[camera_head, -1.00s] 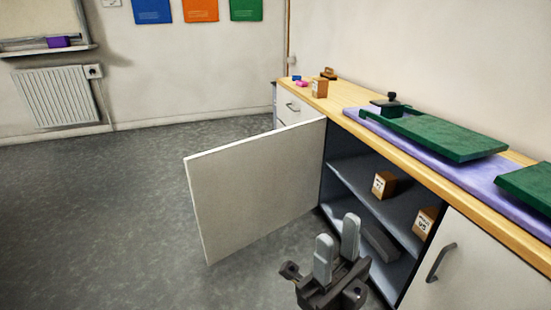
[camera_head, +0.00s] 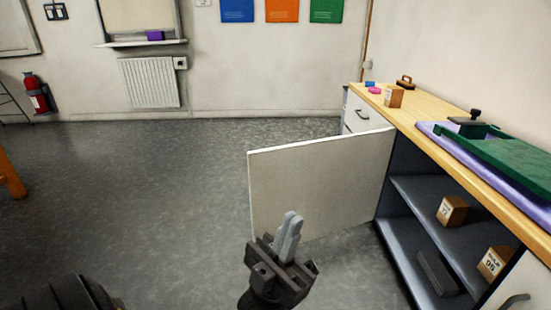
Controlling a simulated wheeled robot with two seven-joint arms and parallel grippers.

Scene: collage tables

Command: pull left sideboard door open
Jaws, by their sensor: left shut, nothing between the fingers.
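The left sideboard door (camera_head: 318,185) stands wide open, swung out from the sideboard into the room. The sideboard (camera_head: 437,128) is on the right, with its shelves exposed behind the door. My left gripper (camera_head: 290,230) is shut and empty. It shows in front of the lower part of the door panel; I cannot tell whether it touches it. The door's handle is not visible. My right gripper is not in view.
Inside the sideboard are two small brown boxes (camera_head: 452,210) (camera_head: 494,263) and a dark block (camera_head: 437,273). On top lie a green board (camera_head: 510,160) and a purple mat (camera_head: 434,130). Another door handle (camera_head: 514,301) shows at lower right.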

